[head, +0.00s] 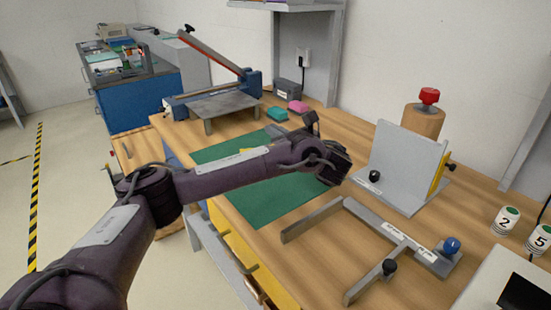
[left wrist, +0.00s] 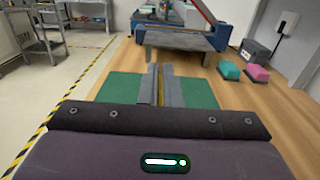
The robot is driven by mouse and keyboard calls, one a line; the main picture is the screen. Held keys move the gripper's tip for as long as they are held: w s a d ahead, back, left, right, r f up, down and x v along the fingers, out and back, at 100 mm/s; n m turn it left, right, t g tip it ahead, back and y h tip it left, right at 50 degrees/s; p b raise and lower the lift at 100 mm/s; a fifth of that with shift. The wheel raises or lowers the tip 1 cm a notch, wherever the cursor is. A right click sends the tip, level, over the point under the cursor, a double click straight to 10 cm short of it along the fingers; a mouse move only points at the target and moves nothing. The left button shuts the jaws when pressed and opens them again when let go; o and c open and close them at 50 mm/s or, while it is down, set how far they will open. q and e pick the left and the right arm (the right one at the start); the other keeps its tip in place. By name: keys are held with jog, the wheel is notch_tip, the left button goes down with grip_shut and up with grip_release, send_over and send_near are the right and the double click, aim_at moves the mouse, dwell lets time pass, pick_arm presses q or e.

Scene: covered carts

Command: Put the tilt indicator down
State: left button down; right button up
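My left arm reaches in from the left over the green mat (head: 265,205). Its dark wrist end hangs over the mat's right side, and the left gripper (head: 311,122) points to the back of the bench. In the left wrist view the two grey fingers of the left gripper (left wrist: 160,86) stand close together over the mat (left wrist: 120,86). A thin yellow strip (left wrist: 161,92) shows in the narrow gap; I cannot tell whether it is gripped or lies behind. A yellow patch (head: 252,150) also shows above my forearm. I cannot identify the tilt indicator surely. My right gripper is out of view.
A grey angle plate (head: 405,160) and a metal fence with knobs (head: 330,218) stand right of the mat. A low grey platform (head: 222,106), a teal block (head: 276,113) and a pink block (head: 298,106) are behind. Numbered cups (head: 505,220) stand far right.

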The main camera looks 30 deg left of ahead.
pick_arm(q)
notch_tip(320, 180, down, 7)
jog(key=shift+f+b, duration=0.1)
jog(key=shift+b, duration=0.45)
jog(key=shift+f, duration=0.25)
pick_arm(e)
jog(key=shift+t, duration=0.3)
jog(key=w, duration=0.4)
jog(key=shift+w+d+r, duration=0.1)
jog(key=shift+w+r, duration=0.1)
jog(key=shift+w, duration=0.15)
pick_arm(q)
jog(key=shift+f, duration=0.2)
jog(key=c, duration=1.6)
grip_release()
jog(key=shift+c, duration=0.2)
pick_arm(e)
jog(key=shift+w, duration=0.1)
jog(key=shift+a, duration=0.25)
